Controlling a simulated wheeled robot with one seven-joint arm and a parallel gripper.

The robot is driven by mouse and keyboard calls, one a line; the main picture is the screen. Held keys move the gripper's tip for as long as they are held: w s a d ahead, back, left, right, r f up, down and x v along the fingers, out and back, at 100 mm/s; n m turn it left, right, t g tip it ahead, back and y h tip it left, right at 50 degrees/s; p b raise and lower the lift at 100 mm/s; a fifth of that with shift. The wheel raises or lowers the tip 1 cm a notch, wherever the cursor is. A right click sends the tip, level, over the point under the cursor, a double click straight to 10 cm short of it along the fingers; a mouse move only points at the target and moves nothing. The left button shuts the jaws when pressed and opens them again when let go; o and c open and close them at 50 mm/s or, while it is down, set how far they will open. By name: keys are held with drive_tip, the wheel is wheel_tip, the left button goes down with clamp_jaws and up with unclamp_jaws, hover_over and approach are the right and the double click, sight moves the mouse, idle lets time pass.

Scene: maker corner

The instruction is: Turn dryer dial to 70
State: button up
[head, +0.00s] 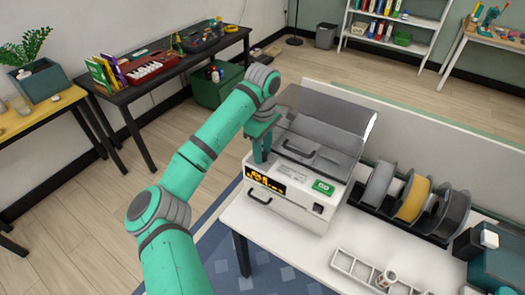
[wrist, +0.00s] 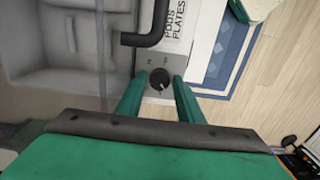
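The dryer (head: 287,210) is a white box on the white table, with a grey lid and an orange-digit display (head: 265,184) on its front; I cannot read the digits surely. My gripper (head: 261,158) points down at the left of its top and hides the dial in the head view. In the wrist view the dial (wrist: 160,79) is a small dark round knob with a pale pointer mark, on a grey panel. My open gripper (wrist: 159,86) has one finger on each side of it. Contact with the knob is unclear. The scale marks are too small to read.
A black handle (wrist: 148,39) and a printed label lie beside the dial. A green button (head: 323,187) and black switch (head: 318,209) are on the dryer's right. Filament spools (head: 412,198) stand right of it. A white compartment tray (head: 352,267) lies in front.

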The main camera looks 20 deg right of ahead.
drive_tip(key=c, duration=0.8)
